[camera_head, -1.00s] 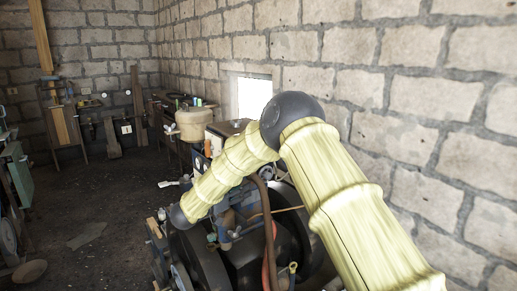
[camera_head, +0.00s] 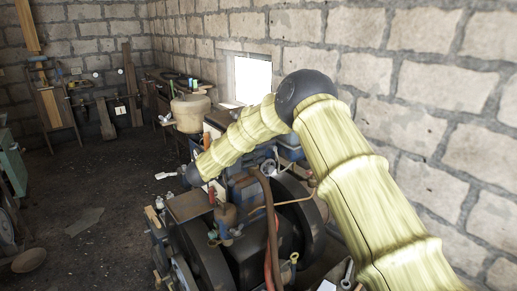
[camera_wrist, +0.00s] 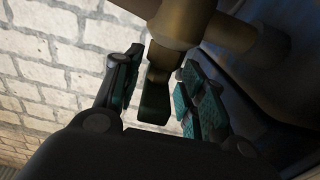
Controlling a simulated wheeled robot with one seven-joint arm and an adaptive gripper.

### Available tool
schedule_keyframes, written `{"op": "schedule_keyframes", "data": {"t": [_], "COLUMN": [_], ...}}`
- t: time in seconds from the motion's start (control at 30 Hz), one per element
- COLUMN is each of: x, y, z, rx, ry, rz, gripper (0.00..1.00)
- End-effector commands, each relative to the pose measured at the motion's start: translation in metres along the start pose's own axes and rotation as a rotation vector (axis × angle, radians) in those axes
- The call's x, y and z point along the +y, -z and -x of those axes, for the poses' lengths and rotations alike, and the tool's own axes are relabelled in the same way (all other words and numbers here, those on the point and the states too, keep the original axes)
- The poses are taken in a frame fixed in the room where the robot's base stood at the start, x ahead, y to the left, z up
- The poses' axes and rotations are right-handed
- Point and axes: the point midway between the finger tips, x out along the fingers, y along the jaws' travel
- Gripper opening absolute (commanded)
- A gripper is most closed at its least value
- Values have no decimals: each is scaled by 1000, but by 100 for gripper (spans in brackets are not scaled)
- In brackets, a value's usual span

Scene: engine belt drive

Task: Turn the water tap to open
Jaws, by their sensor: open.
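The water tap (camera_wrist: 185,24) is a brass-brown fitting at the top middle of the wrist view. Its flat, dark green handle (camera_wrist: 154,104) hangs down from it. My gripper (camera_wrist: 160,88) is open, with one finger pad left of the handle and the other pads right of it. The handle stands between the fingers, and a gap shows on the left; I cannot tell whether the right pads touch it. In the head view, my forearm reaches left over the engine, and I cannot make out the gripper or the tap.
The dark engine (camera_head: 250,242) with pipes and wheels stands below my arm. A beige bucket (camera_head: 190,112) and a workbench (camera_head: 165,80) stand behind it along the block wall (camera_head: 420,80). Open floor (camera_head: 95,190) lies to the left.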

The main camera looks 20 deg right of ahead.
Motion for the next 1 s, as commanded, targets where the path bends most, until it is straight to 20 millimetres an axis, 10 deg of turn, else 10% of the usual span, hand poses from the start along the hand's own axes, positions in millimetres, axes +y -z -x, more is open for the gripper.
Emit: {"op": "schedule_keyframes", "data": {"t": [0.57, 0.8, 1.0], "x": [-2, -2, -2], "y": [0, 1, 0], "z": [-22, -22, -22], "rx": [1, 1, 0], "ry": [3, 3, 5], "rz": [-1, -1, 0], "gripper": [41, 3, 0]}}
